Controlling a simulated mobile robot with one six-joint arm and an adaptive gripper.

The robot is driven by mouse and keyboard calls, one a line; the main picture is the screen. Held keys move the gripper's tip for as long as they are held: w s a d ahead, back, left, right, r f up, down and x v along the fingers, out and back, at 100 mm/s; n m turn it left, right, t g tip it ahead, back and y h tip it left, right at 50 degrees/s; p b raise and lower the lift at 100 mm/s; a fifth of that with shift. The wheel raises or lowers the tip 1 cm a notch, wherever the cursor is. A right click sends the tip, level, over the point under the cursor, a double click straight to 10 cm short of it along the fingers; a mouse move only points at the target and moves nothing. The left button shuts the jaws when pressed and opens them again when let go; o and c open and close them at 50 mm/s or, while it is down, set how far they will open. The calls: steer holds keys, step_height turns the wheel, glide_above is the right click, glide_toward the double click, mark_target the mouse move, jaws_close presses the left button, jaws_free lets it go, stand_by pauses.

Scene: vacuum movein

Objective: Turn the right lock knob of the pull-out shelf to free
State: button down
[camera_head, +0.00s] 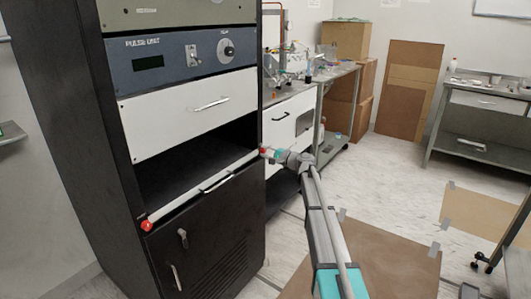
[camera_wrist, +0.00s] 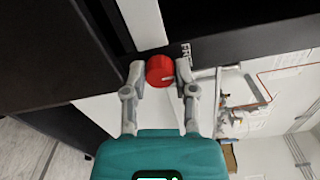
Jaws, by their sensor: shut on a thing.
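The pull-out shelf (camera_head: 190,196) is a thin white-fronted panel in the black cabinet, below an open dark bay. Its right lock knob (camera_wrist: 159,70) is a red round knob at the shelf's right end; in the head view it is a small red spot (camera_head: 263,150). My gripper (camera_wrist: 160,77) has one finger on each side of this knob and is shut on it. In the head view my gripper (camera_head: 268,153) reaches the cabinet's right front edge. The left lock knob (camera_head: 146,226), also red, sits at the shelf's left end. Partly hidden lettering beginning "FR" shows beside the right knob in the wrist view.
A white drawer (camera_head: 190,112) and a pulse unit (camera_head: 180,60) are above the bay. A black cabinet door (camera_head: 215,235) is below the shelf. A bench (camera_head: 338,72) with equipment stands behind my gripper. A brown floor mat (camera_head: 375,262) lies at the front right.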

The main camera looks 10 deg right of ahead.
steer(key=shift+w, duration=0.15)
steer(key=shift+c, duration=2)
jaws_free()
steer(key=shift+n, duration=0.5)
